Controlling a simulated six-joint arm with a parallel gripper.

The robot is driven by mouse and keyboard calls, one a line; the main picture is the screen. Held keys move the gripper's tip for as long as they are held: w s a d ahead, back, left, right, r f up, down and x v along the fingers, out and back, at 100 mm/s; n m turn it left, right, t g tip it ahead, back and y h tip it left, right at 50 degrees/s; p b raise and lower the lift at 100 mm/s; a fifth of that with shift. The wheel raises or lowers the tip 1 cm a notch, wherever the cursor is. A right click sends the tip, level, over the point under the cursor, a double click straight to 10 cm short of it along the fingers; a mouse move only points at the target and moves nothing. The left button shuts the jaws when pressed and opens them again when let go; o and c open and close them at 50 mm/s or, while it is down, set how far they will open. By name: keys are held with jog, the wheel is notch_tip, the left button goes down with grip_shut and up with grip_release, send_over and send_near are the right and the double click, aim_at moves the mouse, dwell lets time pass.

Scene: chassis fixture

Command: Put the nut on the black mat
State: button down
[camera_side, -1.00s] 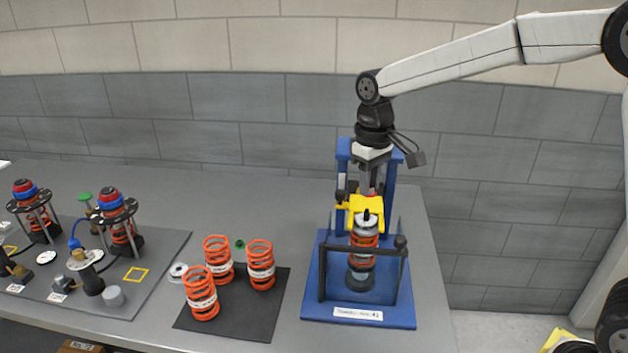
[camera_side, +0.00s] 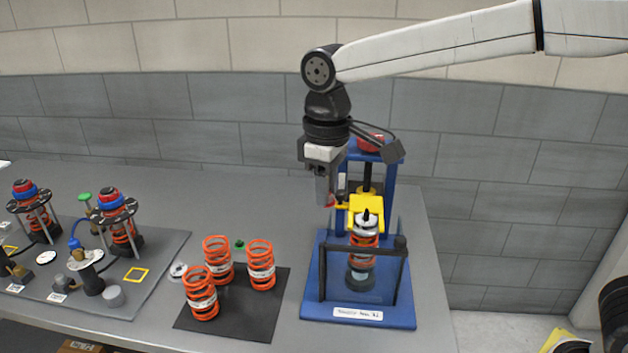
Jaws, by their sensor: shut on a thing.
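The black mat (camera_side: 242,318) lies on the bench, lower left of my gripper. Three orange springs (camera_side: 262,266) stand on its back and left parts.
The press holds an orange spring strut (camera_side: 364,238) under a yellow clamp (camera_side: 367,208), with a threaded tip on top. A grey board (camera_side: 180,250) with finished struts is at left. The mat's front is bare.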

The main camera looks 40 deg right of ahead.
jog(key=s+a+n, duration=0.2)
jog(key=s+a, duration=0.1)
jog(key=a, duration=0.3)
send_over(251, 317)
jog(key=s, duration=0.1)
jog(key=f, duration=2.5)
jog(key=shift+s+d, duration=0.1)
jog(key=shift+d, duration=0.2)
jog(key=shift+w+a+f, duration=0.2)
jog(key=shift+w+f, duration=0.15)
jog(key=shift+f, duration=0.1)
jog(key=shift+w+a+f, duration=0.1)
jog(key=shift+w+f, duration=0.15)
jog(key=shift+f, duration=1.6)
